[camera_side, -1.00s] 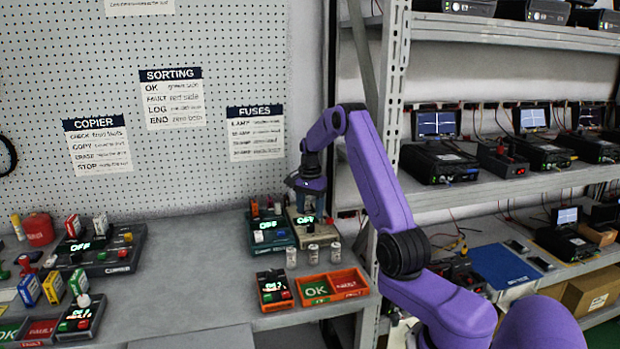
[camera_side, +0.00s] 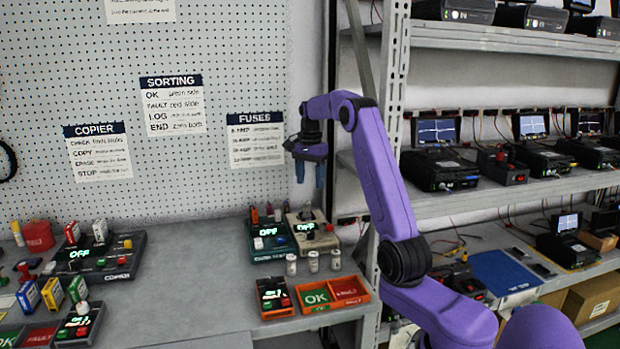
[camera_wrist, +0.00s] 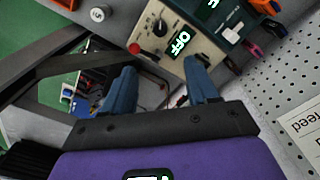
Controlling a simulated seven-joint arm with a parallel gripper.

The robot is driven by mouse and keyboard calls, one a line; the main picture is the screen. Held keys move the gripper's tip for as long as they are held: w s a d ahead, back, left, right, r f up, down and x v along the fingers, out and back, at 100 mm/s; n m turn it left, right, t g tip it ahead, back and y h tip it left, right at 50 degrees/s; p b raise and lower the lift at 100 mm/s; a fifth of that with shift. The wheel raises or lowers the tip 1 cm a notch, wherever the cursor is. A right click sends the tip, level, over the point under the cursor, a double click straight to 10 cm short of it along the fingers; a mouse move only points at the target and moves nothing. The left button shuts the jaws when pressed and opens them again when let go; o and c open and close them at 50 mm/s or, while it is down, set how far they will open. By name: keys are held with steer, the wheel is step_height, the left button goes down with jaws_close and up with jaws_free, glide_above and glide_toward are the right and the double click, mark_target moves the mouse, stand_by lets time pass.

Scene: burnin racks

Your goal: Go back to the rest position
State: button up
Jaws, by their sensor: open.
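My gripper (camera_side: 310,170) hangs with its blue fingers pointing down, in the air above the beige device (camera_side: 318,242) whose display reads OFF. In the wrist view my gripper (camera_wrist: 158,88) shows its two blue fingers spread apart with nothing between them. The beige device also shows in the wrist view (camera_wrist: 192,72), beyond the fingertips, with a dark knob and a red button. A dark green device (camera_side: 268,254), also reading OFF, stands just left of the beige one.
Several small white-capped cylinders (camera_side: 313,262) stand before the devices. A metal shelf upright (camera_side: 392,120) rises close right of my gripper. A pegboard (camera_side: 230,60) backs the bench. The bench's middle (camera_side: 185,265) is clear.

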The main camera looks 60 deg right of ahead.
steer(key=w+a+r+n, duration=0.1)
steer(key=a+n, duration=0.2)
steer(key=a, duration=0.5)
steer(key=w+a+n, duration=0.2)
steer(key=a+n, duration=0.1)
steer(key=a, duration=0.4)
steer(key=s+a+n, duration=0.3)
steer(key=a+n, duration=0.1)
steer(key=a, duration=0.3)
steer(key=s+a+n, duration=0.3)
steer(key=a+n, duration=0.1)
steer(key=a, duration=0.4)
steer(key=s+a+n, duration=0.4)
steer(key=s+a, duration=0.2)
steer(key=s, duration=0.1)
steer(key=s+a+f+n, duration=0.1)
steer(key=s+f+n, duration=0.1)
steer(key=s+n, duration=0.4)
steer(key=s+a+f+n, duration=0.1)
steer(key=s+f+n, duration=0.2)
steer(key=s, duration=1.3)
steer(key=n, duration=0.3)
steer(key=shift+a+n, duration=0.4)
